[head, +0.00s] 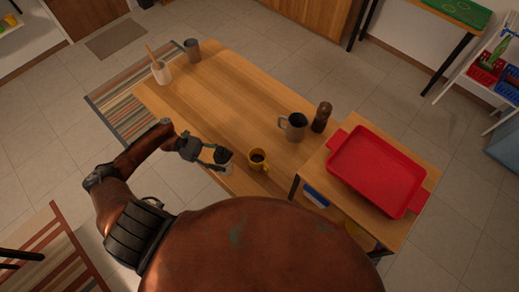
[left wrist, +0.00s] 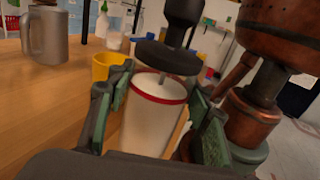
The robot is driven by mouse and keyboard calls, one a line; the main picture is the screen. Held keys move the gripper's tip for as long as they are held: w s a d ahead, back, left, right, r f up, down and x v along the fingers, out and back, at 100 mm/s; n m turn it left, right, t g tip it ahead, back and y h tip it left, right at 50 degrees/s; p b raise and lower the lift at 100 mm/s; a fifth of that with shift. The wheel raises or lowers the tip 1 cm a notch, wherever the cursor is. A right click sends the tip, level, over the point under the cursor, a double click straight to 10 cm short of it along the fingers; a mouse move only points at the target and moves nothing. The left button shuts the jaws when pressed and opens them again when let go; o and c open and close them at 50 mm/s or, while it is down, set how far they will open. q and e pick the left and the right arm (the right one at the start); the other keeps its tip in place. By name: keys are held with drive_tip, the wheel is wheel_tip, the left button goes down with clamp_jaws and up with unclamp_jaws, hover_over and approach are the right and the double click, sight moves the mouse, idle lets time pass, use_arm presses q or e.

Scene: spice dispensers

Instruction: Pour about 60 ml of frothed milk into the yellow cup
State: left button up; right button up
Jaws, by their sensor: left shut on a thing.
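The yellow cup (head: 258,160) stands upright on the wooden table near its front edge, with something dark inside. It also shows in the left wrist view (left wrist: 103,66), behind the held container. My left gripper (head: 222,156) is shut on a white container with a red rim (left wrist: 152,118), just left of the yellow cup and apart from it. A black disc with a knob and a thin metal rod (left wrist: 165,57) stands above the container's opening. The fingers (left wrist: 162,105) lie on either side of it. I cannot tell whether its base touches the table. My right gripper is not in view.
A grey mug (head: 294,127) and a brown mill (head: 321,117) stand right of the yellow cup. A red tray (head: 378,168) lies on the adjoining side table. A white holder with a wooden utensil (head: 161,73) and a grey cup (head: 192,50) stand at the far left. The table's middle is clear.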

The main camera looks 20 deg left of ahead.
sight(229, 157)
use_arm(q)
drive_tip(key=shift+w+d+r, duration=0.1)
drive_tip(key=shift+r, duration=0.1)
drive_tip(key=shift+w+d+r+y+p, duration=0.1)
drive_tip(key=shift+r+y+p, duration=0.15)
drive_tip(key=shift+p, duration=0.55)
drive_tip(key=shift+w+d+r+n+y+p, duration=0.2)
drive_tip(key=shift+w+d+n+y+p, duration=0.25)
drive_tip(key=shift+p, duration=0.8)
drive_tip(key=y+p, duration=0.1)
drive_tip(key=d+n+p, duration=0.1)
drive_tip(key=shift+w+g+y+p, duration=0.25)
drive_tip(key=shift+g+y+p, duration=0.05)
drive_tip(key=shift+y+p, duration=0.1)
drive_tip(key=d+y+p, duration=0.1)
drive_tip(key=p, duration=0.1)
drive_tip(key=w+d+r+n+g+y+p, duration=0.1)
drive_tip(key=y+p, duration=0.1)
drive_tip(key=p, duration=0.1)
drive_tip(key=w+d+n+g+y+p, duration=0.1)
drive_tip(key=p, duration=0.2)
drive_tip(key=shift+r+y, duration=0.25)
drive_tip(key=shift+y, duration=0.15)
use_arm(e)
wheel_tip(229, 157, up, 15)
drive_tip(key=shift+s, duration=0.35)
use_arm(q)
drive_tip(key=shift+a, duration=0.15)
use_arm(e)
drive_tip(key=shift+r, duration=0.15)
